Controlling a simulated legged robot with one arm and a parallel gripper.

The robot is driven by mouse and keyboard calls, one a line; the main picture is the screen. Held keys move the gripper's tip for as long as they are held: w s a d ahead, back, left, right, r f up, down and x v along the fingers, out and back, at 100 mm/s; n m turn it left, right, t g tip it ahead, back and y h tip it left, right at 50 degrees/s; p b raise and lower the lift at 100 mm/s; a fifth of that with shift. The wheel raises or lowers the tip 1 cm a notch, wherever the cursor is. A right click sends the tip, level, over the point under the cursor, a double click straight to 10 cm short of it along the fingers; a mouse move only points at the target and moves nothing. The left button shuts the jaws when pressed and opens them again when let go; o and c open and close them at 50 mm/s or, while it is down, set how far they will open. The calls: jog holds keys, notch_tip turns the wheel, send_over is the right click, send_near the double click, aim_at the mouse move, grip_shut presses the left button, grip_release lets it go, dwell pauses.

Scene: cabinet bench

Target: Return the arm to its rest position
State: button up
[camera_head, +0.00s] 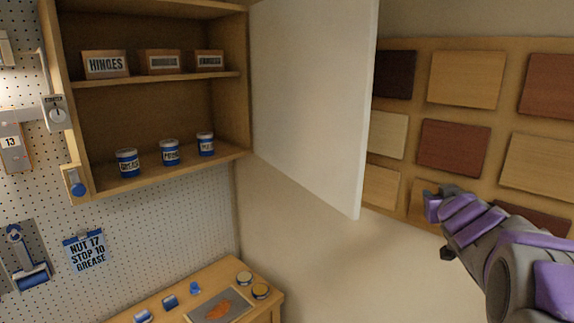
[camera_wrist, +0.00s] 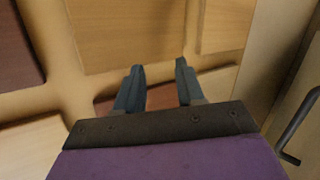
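My arm, purple and grey, comes in from the right edge in the head view. My gripper (camera_head: 438,215) is raised in front of the wood sample board, to the right of the open white cabinet door. In the wrist view my gripper (camera_wrist: 158,80) shows two dark fingers spread apart with nothing between them. Behind the fingers are wood panels on the board. In the head view the fingers are small and partly hidden by the arm.
The open cabinet door (camera_head: 315,100) stands out close to my gripper's left. The cabinet shelves (camera_head: 160,78) hold labelled boxes and blue jars. The sample board (camera_head: 415,100) covers the right wall. A wooden bench (camera_head: 235,270) with small items is below. A dark handle (camera_wrist: 300,125) shows at the wrist view's right.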

jog(key=s+a+f+m+g+b, duration=0.1)
jog(key=s+a+f+g+b, duration=0.3)
jog(key=s+f, duration=0.7)
jog(key=s+a+f+m+g+b, duration=0.1)
jog(key=s+a+f+g+b, duration=0.3)
jog(key=s+f, duration=0.65)
jog(key=s+a+f+n+g+y+b, duration=0.1)
jog(key=s+a+f+g, duration=0.3)
jog(key=s, duration=0.7)
jog(key=s+a+f+n+g+y+b, duration=0.1)
jog(key=s+a+f+g+y+b, duration=0.1)
jog(key=s+a+f+g, duration=0.3)
jog(key=s+a+f, duration=0.4)
jog(key=s+f, duration=0.1)
jog(key=s, duration=0.1)
jog(key=shift+s+f+n+y, duration=0.3)
jog(key=shift+s+f+y, duration=0.05)
jog(key=shift+y, duration=0.05)
jog(key=shift+w+a, duration=0.1)
